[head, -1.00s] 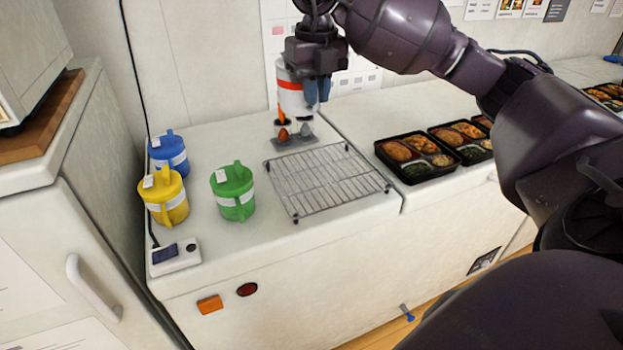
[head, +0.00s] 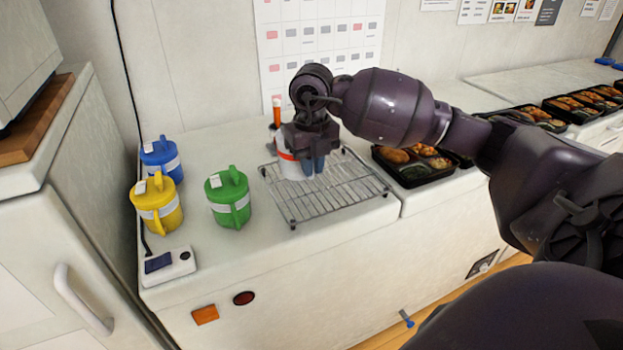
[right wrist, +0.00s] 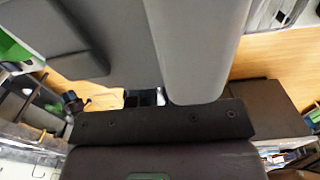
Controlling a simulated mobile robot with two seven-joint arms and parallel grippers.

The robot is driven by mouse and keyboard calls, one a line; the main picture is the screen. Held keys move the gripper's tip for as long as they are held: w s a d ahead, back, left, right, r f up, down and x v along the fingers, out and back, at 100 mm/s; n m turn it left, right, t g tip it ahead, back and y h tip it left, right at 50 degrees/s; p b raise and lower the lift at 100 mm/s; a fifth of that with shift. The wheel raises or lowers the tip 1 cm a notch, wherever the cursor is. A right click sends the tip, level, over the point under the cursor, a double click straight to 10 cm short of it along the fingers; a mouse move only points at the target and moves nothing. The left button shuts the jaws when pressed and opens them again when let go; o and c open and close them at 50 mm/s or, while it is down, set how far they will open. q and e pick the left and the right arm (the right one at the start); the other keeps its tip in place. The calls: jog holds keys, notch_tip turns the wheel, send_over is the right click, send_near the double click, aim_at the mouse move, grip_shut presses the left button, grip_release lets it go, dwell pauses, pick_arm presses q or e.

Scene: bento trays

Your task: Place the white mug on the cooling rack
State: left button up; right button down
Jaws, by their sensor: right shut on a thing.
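The white mug (head: 290,168) with a red band is held in my right gripper (head: 313,166) in the head view. The gripper is shut on it from above and hides part of it. The mug appears upright over the back left part of the wire cooling rack (head: 335,192). I cannot tell whether its bottom touches the wires. The right wrist view is filled by large grey and dark shapes and does not clearly show the mug. My left gripper is not in view.
Blue (head: 162,158), yellow (head: 157,203) and green (head: 229,197) lidded mugs stand left of the rack. An upright orange item (head: 276,112) is partly hidden behind the gripper. Filled bento trays (head: 412,166) sit to the right. The rack's front and right are clear.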

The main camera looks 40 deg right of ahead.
jog(key=shift+f, duration=1.85)
jog(key=shift+f, duration=0.1)
jog(key=c, duration=1.2)
grip_release()
jog(key=shift+f, duration=0.1)
notch_tip(320, 180, up, 12)
jog(key=shift+r+p, duration=0.15)
jog(key=shift+p, duration=0.2)
